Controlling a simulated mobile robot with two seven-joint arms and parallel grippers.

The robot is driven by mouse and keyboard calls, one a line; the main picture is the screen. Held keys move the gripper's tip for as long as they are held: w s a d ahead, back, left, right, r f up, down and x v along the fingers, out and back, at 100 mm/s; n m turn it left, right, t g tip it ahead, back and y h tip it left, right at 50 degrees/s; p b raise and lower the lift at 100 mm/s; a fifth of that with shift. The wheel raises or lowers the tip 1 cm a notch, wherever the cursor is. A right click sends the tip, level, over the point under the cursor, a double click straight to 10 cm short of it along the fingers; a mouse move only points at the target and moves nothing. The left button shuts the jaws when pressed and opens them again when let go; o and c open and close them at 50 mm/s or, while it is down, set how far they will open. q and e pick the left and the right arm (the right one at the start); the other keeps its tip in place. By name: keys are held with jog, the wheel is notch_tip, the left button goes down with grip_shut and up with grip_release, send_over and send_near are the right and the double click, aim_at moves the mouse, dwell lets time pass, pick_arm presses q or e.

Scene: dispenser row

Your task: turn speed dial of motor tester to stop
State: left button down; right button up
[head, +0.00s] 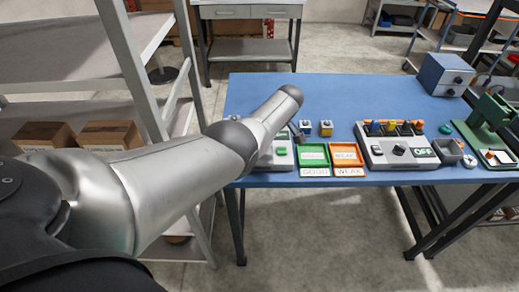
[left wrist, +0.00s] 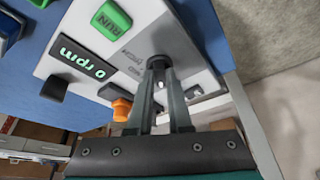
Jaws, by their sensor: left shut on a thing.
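The motor tester (head: 284,161) is a pale box at the left part of the blue table's front edge, mostly hidden behind my left arm in the head view. In the left wrist view the tester (left wrist: 135,50) shows a green RUN button (left wrist: 111,19) and a dark display (left wrist: 83,57) with green text that seems to read 0 rpm. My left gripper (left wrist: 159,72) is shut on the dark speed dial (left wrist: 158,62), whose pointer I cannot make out. Small printed labels, one reading MID, lie beside the dial. My right gripper is in neither view.
Green (head: 314,153) and orange (head: 347,152) trays stand right of the tester, with small motors (head: 326,128) behind. A grey box marked OFF (head: 399,150) and a green press (head: 488,118) stand farther right. A shelf rack stands left.

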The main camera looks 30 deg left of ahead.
pick_arm(q)
jog(key=shift+f+n+b, duration=0.1)
jog(key=shift+n+b, duration=0.2)
dwell(0.4)
jog(key=c, duration=0.8)
grip_release()
jog(key=shift+c, duration=0.2)
jog(key=p+v, duration=0.3)
jog(key=v, duration=0.3)
notch_tip(320, 180, up, 7)
jog(key=p, duration=0.1)
send_over(267, 156)
jog(key=d, duration=0.3)
jog(key=shift+v, duration=0.9)
jog(key=shift+w+a, duration=0.1)
jog(key=shift+a, duration=0.1)
